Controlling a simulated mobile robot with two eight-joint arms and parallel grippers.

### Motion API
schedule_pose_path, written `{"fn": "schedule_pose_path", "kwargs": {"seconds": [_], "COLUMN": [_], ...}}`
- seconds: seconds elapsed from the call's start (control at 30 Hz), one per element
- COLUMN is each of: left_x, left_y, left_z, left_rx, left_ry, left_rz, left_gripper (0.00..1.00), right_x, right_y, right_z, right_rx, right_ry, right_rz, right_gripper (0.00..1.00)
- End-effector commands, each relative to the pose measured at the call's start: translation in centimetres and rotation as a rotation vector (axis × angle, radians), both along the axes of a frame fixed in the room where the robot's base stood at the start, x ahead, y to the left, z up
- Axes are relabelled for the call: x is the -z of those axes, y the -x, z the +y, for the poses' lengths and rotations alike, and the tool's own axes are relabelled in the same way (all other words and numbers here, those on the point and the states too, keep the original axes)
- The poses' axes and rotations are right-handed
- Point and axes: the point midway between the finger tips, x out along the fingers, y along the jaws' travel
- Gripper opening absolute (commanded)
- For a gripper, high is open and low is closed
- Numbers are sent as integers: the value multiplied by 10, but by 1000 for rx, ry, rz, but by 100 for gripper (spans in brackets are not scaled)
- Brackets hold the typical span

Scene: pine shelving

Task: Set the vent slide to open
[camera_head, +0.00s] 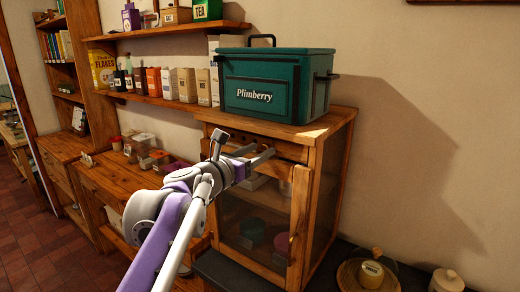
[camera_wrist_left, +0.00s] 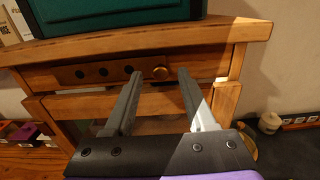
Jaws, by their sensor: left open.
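The vent slide (camera_wrist_left: 92,73) is a wooden strip with three dark round holes, set in the upper front of a wooden cabinet (camera_wrist_left: 232,100). Its round wooden knob (camera_wrist_left: 160,73) is at the strip's right end. My left gripper (camera_wrist_left: 160,75) is open in the left wrist view, its two fingers pointing at the cabinet front with the knob showing between their tips. I cannot tell whether a finger touches it. In the head view the left gripper (camera_head: 262,157) is at the cabinet's upper front and partly hides the slide. My right gripper is not in view.
A green Plimberry box (camera_head: 275,85) stands on the cabinet top. The cabinet's glazed door (camera_head: 298,215) is below the slide. A wall shelf (camera_head: 170,30) and boxes are to the left. A dark counter with a lidded jar (camera_head: 371,274) is at lower right.

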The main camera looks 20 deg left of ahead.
Motion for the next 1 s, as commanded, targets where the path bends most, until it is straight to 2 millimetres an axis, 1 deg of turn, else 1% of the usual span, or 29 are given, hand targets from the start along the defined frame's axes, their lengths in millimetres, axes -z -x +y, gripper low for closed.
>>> {"fn": "schedule_pose_path", "kwargs": {"seconds": [0.03,0.13,0.37,0.4,0.57,0.7,1.0], "left_x": [0,0,1,1,1,1,0], "left_y": [-4,-8,-8,-8,-8,-8,-8], "left_z": [-2,-3,-3,-3,-3,-3,-3], "left_rx": [1,2,1,1,1,1,1], "left_ry": [0,-1,-1,-1,-1,-1,-1], "left_rz": [0,0,0,0,0,0,0], "left_gripper": [56,56,56,54,26,0,0], "right_x": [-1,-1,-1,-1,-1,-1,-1], "right_y": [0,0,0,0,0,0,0], "right_z": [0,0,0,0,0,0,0], "right_rx": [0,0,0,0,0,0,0], "right_ry": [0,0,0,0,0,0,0], "right_rz": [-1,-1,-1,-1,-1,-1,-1], "right_gripper": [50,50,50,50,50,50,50]}}
